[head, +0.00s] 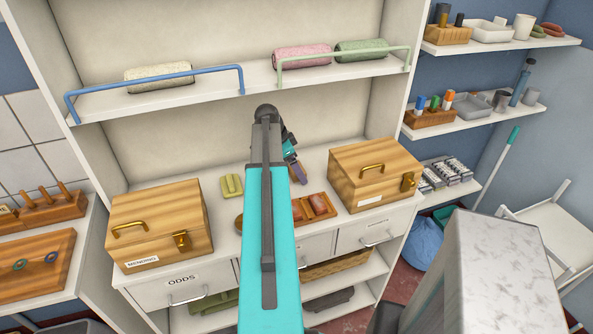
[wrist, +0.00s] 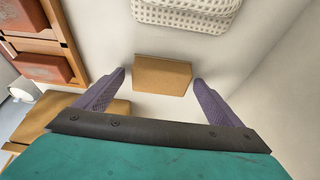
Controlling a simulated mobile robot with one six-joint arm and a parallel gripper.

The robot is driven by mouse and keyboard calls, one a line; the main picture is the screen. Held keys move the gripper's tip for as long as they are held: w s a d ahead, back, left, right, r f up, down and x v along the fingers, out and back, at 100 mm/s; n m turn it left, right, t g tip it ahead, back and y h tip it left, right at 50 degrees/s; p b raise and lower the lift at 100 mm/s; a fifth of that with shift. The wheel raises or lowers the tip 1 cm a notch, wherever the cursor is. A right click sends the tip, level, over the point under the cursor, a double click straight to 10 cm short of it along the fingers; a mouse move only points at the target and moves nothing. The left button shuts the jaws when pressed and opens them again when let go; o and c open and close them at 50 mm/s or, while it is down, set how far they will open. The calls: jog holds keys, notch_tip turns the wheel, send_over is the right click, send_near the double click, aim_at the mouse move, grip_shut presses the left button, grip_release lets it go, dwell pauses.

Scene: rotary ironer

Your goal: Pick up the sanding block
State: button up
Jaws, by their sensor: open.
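The sanding block is a plain tan-brown block (wrist: 162,75) in the wrist view, lying on the pale counter. My gripper (wrist: 159,80) is open, with its two purple fingers on either side of the block in the picture. A narrow gap shows between the block and each finger, so neither touches it. I cannot tell how far the fingertips are above the counter. In the head view my arm hides the block, and only part of my gripper (head: 298,172) shows over the counter.
A wooden tray with reddish pieces (head: 315,207) lies right of my arm. Lidded wooden boxes stand at left (head: 158,222) and right (head: 374,172). A shelf with rolled towels (head: 302,56) runs above. A white waffle-textured item (wrist: 188,12) lies near the block.

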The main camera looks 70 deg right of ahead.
dwell(0.5)
jog(key=c, duration=1.1)
jog(key=shift+a, duration=0.1)
jog(key=shift+s+a+r+b, duration=0.4)
jog(key=shift+a+r+b, duration=0.05)
jog(key=shift+r, duration=0.1)
jog(key=s+a+r+b, duration=0.1)
jog(key=s+a+r, duration=0.1)
jog(key=a, duration=0.1)
jog(key=s+a+r+b, duration=0.1)
jog(key=s+a+r, duration=0.1)
jog(key=s+a, duration=0.1)
jog(key=s+a+r+b, duration=0.1)
jog(key=s+a+r, duration=0.2)
jog(key=shift+a, duration=0.4)
jog(key=o, duration=0.4)
jog(key=c, duration=0.3)
